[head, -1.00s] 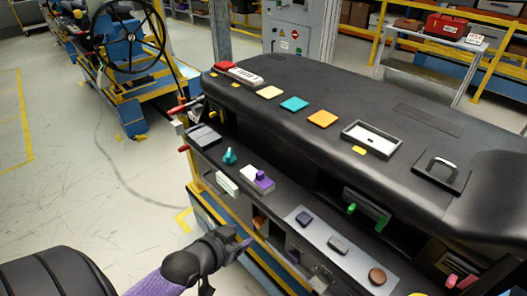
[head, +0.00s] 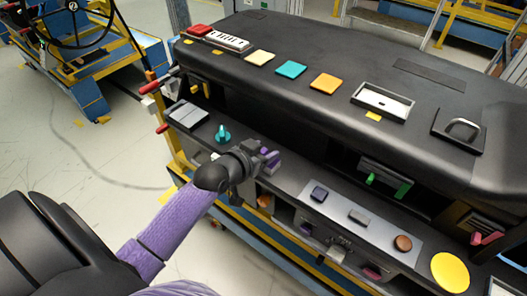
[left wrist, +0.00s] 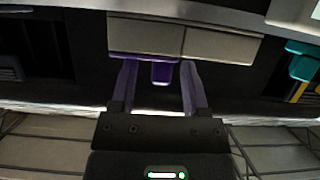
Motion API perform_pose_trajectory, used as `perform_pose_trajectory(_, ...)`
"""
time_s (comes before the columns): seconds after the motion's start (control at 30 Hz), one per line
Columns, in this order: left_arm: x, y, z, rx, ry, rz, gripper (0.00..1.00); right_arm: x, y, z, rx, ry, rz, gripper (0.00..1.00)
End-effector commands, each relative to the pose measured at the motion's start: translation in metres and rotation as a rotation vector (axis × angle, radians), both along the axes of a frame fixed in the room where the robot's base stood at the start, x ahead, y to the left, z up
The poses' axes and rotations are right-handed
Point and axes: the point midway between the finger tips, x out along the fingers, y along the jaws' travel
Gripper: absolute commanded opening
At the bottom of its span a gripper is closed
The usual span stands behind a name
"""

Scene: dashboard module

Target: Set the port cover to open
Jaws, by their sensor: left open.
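My left gripper (head: 268,158) reaches over the dashboard's lower ledge, right of a teal knob (head: 222,134). In the left wrist view its two fingers (left wrist: 158,78) are open. A small purple tab (left wrist: 161,72) shows between them, under pale grey plates (left wrist: 222,43) and beside a purple strip (left wrist: 128,57). I cannot tell whether the fingers touch the tab. In the head view the gripper mostly hides the pale panel with the purple piece there. Which part is the port cover is not clear from the pictures. My right gripper is not in view.
The dashboard's black top (head: 300,45) overhangs the ledge. To the right on the ledge is a grey strip (head: 335,213) with several buttons, then a yellow disc (head: 450,271). A green-ended handle (head: 385,178) sits in the recess. Open floor (head: 60,150) lies left.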

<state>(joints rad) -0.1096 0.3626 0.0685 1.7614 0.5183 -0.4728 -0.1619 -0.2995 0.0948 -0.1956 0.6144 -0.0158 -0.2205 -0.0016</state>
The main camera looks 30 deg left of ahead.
Motion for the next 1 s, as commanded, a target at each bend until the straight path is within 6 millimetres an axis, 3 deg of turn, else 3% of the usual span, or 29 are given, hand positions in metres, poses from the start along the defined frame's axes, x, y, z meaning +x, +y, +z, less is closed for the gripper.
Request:
perform_pose_trajectory(0.27,0.0024,-0.0003,-0.0006,0.0,0.0,0.0,0.59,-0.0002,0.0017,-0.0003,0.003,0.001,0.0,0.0)
perform_pose_trajectory(0.57,0.0022,-0.0002,-0.0006,0.0,0.0,0.0,0.0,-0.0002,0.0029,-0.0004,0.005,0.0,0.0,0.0)
perform_pose_trajectory(1.0,0.0021,-0.0001,-0.0007,0.0,0.0,0.0,0.0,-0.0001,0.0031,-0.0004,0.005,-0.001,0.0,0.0)
